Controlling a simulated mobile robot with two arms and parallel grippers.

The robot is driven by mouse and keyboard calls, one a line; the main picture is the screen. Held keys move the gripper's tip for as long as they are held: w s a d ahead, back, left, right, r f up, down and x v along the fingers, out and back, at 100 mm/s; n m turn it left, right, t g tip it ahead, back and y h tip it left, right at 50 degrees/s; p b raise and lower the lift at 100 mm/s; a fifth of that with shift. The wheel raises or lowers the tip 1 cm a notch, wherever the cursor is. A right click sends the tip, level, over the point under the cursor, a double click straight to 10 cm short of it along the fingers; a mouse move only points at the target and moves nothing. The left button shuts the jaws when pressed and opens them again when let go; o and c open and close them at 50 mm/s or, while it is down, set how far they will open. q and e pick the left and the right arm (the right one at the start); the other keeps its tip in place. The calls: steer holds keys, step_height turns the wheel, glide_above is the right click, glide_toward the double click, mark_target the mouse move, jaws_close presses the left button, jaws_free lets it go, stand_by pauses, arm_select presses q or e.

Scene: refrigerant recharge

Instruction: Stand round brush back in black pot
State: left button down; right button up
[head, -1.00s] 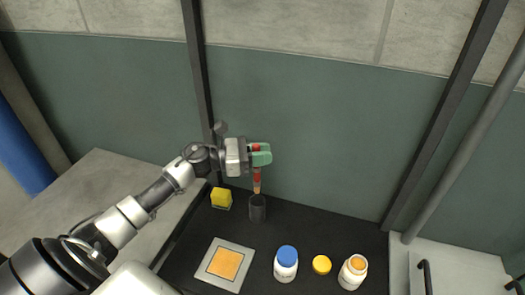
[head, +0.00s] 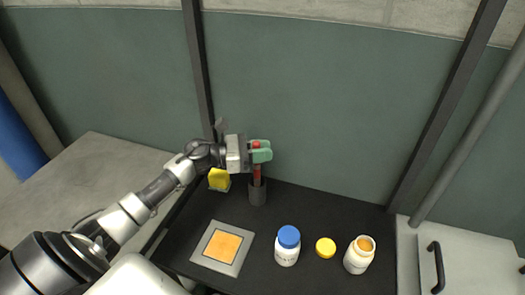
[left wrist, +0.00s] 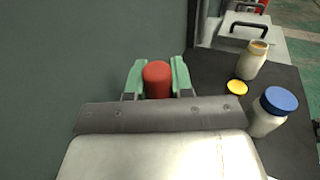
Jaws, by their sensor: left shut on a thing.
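The round brush (head: 257,174) has a red handle and stands upright with its lower end inside the black pot (head: 258,194). The pot stands at the back left of the black mat. My left gripper (head: 261,152) has green fingers shut on the top of the brush handle, above the pot. In the left wrist view the red handle end (left wrist: 157,78) sits between the green fingers. The brush's lower end is hidden in the pot. My right gripper is not in view.
A yellow block (head: 219,179) stands left of the pot. A grey plate with an orange square (head: 222,247), a blue-capped bottle (head: 287,246), a yellow lid (head: 325,247) and an open bottle (head: 359,255) lie nearer. The wall is close behind the pot.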

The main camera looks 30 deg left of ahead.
arm_select(q)
steer(key=shift+f, duration=0.15)
steer(key=c, duration=0.9)
jaws_free()
steer(key=shift+s+a+f, duration=0.1)
steer(key=shift+s+a, duration=0.05)
steer(key=shift+a, duration=0.05)
steer(key=b+v, duration=0.3)
steer(key=v, duration=0.7)
steer(key=shift+s, duration=0.2)
